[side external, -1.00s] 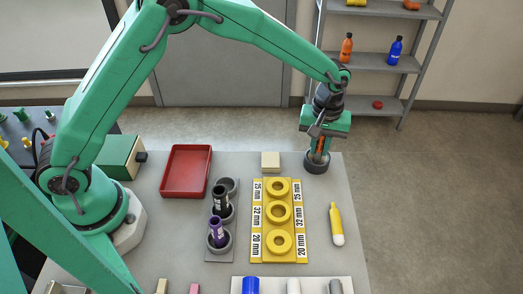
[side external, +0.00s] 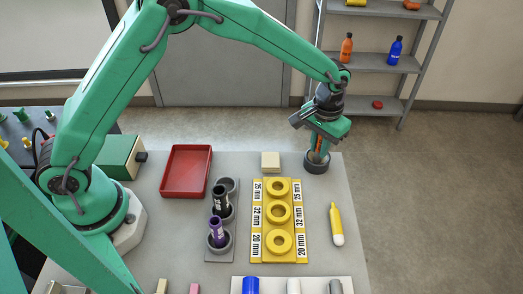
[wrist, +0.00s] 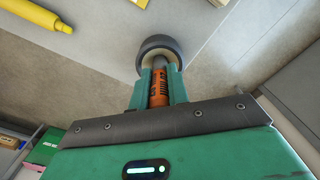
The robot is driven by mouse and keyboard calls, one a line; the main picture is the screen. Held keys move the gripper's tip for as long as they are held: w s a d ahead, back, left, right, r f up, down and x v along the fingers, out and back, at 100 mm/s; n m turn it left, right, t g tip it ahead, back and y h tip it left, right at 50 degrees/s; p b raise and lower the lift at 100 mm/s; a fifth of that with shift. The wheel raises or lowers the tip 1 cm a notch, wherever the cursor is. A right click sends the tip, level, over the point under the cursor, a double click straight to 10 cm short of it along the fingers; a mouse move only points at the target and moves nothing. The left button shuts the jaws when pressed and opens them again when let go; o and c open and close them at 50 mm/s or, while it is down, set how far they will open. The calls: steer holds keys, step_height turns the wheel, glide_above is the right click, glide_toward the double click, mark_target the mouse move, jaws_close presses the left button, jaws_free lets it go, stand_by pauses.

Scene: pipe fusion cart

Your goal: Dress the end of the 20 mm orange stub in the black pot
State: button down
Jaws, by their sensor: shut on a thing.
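My gripper (side external: 319,150) is shut on the orange stub (wrist: 160,88), whose dark printed marking shows between the fingers in the wrist view. The stub's grey end goes into the mouth of the black pot (wrist: 147,45). In the side view the black pot (side external: 317,167) stands at the back right of the table, directly under my gripper, with the stub's lower end inside it. The fingers are above the rim. The stub's tip is hidden in the pot.
A yellow rack (side external: 287,246) with several rings, marked 20, 32 and 25 mm, stands left of a yellow marker (side external: 336,222). A beige block (side external: 270,161) lies left of the pot. A red tray (side external: 186,170) and a grey holder with black and purple stubs (side external: 217,232) are farther left.

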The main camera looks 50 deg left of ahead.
steer(key=shift+s+f, duration=0.1)
steer(key=n, duration=0.6)
steer(key=shift+n, duration=0.3)
stand_by(0.5)
steer(key=m, duration=0.7)
steer(key=shift+n, duration=0.4)
steer(key=n, duration=0.6)
stand_by(0.4)
steer(key=m, duration=0.6)
steer(key=shift+m, duration=0.3)
